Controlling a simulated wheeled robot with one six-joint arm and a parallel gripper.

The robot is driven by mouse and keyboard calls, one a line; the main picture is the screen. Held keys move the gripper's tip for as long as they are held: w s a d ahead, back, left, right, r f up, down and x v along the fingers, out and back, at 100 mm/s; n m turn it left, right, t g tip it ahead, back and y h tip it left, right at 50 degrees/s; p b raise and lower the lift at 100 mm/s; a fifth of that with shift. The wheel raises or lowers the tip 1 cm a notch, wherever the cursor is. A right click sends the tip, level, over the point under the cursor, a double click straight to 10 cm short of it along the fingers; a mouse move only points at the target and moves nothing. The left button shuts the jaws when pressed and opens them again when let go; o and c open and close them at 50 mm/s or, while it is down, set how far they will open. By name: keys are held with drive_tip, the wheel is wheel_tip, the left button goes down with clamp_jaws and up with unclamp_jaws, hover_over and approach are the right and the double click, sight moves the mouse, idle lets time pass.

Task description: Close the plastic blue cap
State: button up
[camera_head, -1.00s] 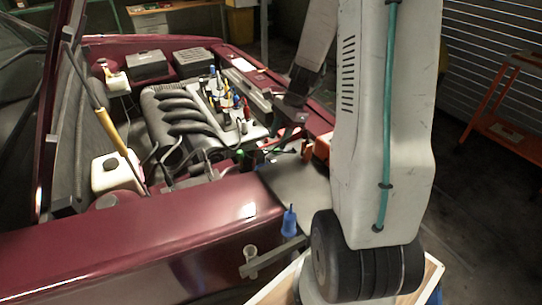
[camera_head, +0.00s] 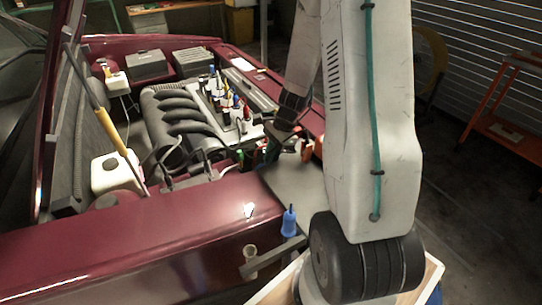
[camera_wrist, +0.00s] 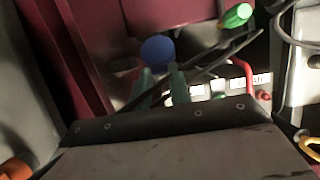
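A round blue cap (camera_wrist: 157,52) shows in the wrist view, just beyond my fingertips, against the dark red car body. It looks round from above; whether it stands open or shut I cannot tell. My gripper (camera_wrist: 161,76) shows there as two greenish fingers with a gap between them, open and apparently empty, pointing at the cap. In the head view my gripper (camera_head: 285,148) is low over the right front of the engine bay, partly hidden by my arm. I cannot make out the cap beside it there.
A green handle (camera_wrist: 236,15) and black and red cables lie right of the cap. The engine (camera_head: 180,115) and a block with several coloured tools (camera_head: 228,105) fill the bay. A blue-topped item (camera_head: 289,222) stands on the front ledge. A white reservoir (camera_head: 112,172) is at left.

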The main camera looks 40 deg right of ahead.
clamp_jaws()
drive_tip(key=shift+d, duration=0.1)
drive_tip(key=shift+s+d+f+t+y, duration=0.1)
drive_tip(key=shift+d+f+t+y, duration=0.15)
drive_tip(key=shift+d+f+y, duration=0.55)
drive_tip(key=shift+s+d+f+t+y, duration=0.25)
drive_tip(key=shift+f+y, duration=0.4)
drive_tip(key=shift+y, duration=0.4)
drive_tip(key=shift+d+f+t+y, duration=0.2)
drive_tip(key=shift+d+f+y, duration=0.45)
drive_tip(key=shift+y, duration=0.3)
drive_tip(key=shift+f, duration=0.1)
drive_tip(key=o, duration=0.7)
unclamp_jaws()
drive_tip(key=shift+o, duration=0.2)
